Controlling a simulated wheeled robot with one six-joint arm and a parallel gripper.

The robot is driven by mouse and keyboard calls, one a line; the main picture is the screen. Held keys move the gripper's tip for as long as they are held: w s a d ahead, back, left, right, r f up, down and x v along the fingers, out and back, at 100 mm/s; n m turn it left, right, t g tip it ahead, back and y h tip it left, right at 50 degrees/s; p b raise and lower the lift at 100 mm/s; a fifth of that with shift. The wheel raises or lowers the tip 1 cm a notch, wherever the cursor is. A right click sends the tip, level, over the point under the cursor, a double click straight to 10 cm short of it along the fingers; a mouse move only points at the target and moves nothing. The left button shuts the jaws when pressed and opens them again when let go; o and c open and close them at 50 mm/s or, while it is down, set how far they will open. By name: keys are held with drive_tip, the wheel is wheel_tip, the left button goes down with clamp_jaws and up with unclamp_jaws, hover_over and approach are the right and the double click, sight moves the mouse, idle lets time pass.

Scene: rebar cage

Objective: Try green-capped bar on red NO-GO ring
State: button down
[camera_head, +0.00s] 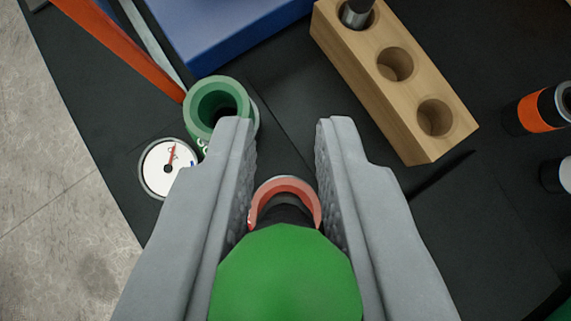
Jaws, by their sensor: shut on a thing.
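My gripper (286,150) points ahead with its two grey fingers either side of the green-capped bar and is shut on it. The bar's green cap (286,275) faces the camera at the bottom middle and hides most of the bar. The red ring (285,187) shows just beyond the cap, between the fingers, as an arch over a dark opening. Its lower part is hidden by the cap. The bar's far end is hidden, so I cannot tell whether it touches or enters the red ring.
A green ring (203,103) stands left of the fingertips, beside a white dial with a red needle (160,182). A wooden block (375,103) with a bar in one hole is upper right. A blue box (230,40) is at the top. Orange-banded cylinder (540,112) at right.

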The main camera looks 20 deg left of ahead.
sight(285, 204)
drive_tip(key=shift+f, duration=1.95)
drive_tip(key=c, duration=1.2)
unclamp_jaws()
drive_tip(key=shift+c, duration=0.2)
drive_tip(key=v, duration=1.7)
drive_tip(key=shift+s+d+r, duration=0.1)
drive_tip(key=s+d+m+t+h, duration=0.1)
drive_tip(key=s+d+t, duration=0.3)
drive_tip(key=s+d, duration=0.4)
drive_tip(key=s+d+m+t+h, duration=0.1)
drive_tip(key=s+d+t, duration=0.3)
drive_tip(key=s+d, duration=0.5)
drive_tip(key=s+m, duration=0.1)
drive_tip(key=s, duration=0.6)
drive_tip(key=shift+s+m+t+h, duration=0.2)
drive_tip(key=shift+m+t+h, duration=0.1)
drive_tip(key=shift+t+h, duration=0.1)
